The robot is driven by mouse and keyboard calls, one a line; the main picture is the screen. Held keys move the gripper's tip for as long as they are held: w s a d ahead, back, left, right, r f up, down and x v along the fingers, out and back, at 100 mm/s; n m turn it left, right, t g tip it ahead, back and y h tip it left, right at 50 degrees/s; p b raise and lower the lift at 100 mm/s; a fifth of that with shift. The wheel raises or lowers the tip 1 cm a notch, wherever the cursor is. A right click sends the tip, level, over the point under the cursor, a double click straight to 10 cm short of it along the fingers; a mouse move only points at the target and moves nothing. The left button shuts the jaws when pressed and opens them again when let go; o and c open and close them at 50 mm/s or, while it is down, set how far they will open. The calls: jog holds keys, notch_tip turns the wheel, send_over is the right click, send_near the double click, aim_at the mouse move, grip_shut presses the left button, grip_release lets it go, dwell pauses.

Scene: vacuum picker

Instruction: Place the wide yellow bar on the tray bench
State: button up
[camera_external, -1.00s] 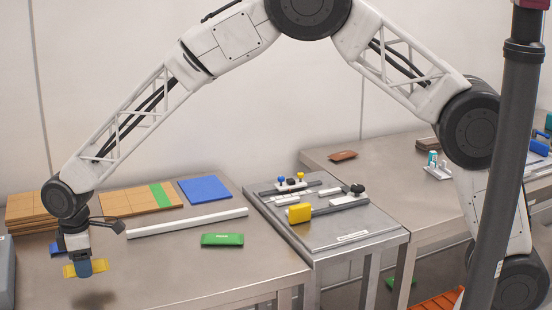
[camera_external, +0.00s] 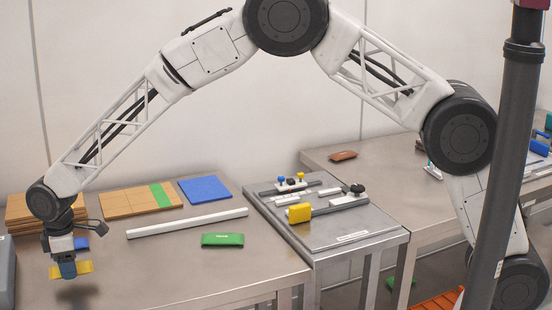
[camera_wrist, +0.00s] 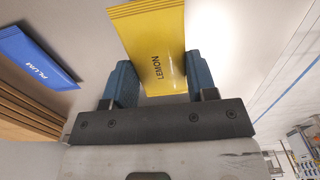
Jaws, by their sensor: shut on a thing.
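My gripper (camera_external: 68,270) is shut on the yellow bar (camera_external: 86,267), with one blue finger on each side of it. In the wrist view the yellow bar (camera_wrist: 155,45) reads "LEMON" and sticks out beyond the fingers (camera_wrist: 155,85). I hold it above the left part of the steel bench (camera_external: 180,270), and a dark shadow lies on the metal below it. I cannot tell from the frames which surface is called the tray bench.
A blue packet (camera_wrist: 35,55) marked "PLUM" and stacked brown boards (camera_wrist: 25,112) lie close by. A green packet (camera_external: 222,240), a white bar (camera_external: 188,223) and a blue sheet (camera_external: 205,190) lie farther right. A fixture plate (camera_external: 350,237) with a yellow block (camera_external: 300,213) adjoins the bench. The bench front is clear.

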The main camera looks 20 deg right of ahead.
jog(key=shift+f, duration=1.3)
jog(key=shift+f, duration=0.1)
jog(key=o, duration=0.9)
notch_tip(320, 180, up, 12)
jog(key=shift+r, duration=0.1)
dwell(0.3)
